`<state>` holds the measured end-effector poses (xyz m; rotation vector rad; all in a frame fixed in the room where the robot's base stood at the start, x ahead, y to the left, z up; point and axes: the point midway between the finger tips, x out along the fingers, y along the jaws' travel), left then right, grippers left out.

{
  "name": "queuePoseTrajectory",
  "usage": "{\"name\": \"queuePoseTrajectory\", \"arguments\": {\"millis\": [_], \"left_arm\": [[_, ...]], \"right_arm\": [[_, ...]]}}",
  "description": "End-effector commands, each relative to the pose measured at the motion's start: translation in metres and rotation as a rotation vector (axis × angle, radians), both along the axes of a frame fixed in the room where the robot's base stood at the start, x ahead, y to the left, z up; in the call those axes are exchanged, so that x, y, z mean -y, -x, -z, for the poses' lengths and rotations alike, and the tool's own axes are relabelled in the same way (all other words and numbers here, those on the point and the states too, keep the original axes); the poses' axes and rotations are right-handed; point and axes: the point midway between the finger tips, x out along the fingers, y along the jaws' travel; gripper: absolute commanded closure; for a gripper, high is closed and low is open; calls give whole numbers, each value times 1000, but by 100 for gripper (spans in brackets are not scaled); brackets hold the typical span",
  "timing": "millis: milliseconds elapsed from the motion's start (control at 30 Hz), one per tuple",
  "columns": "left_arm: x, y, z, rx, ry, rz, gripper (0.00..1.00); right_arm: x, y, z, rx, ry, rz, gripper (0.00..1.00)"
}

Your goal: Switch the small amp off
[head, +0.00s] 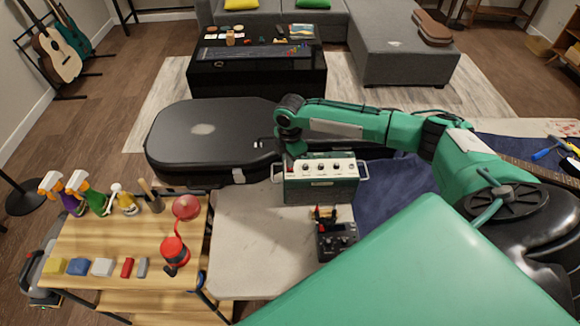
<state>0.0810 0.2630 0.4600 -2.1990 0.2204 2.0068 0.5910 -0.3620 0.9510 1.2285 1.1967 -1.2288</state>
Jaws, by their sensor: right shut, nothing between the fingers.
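The small amp (322,191) stands on the pale worktop, upright, with a green front, a cream control panel with several dark knobs, and metal side handles. My right arm reaches in from the right above it. My right gripper (297,152) points down at the amp's top left rear corner. It is shut with nothing held. I cannot tell whether it touches the amp. The amp's power switch is too small to make out or is hidden by the gripper. My left gripper is not in view.
A black guitar case (205,135) lies behind the amp. A small black device (337,243) stands in front of it. The worktop (245,250) is clear at front left.

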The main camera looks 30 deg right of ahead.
Motion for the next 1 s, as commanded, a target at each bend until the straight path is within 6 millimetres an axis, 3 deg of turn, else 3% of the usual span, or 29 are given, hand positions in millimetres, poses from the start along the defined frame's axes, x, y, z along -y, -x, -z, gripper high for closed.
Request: {"name": "queuePoseTrajectory", "arguments": {"millis": [1000], "left_arm": [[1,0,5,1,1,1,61]], "right_arm": [[0,0,13,0,0,0,100]]}}
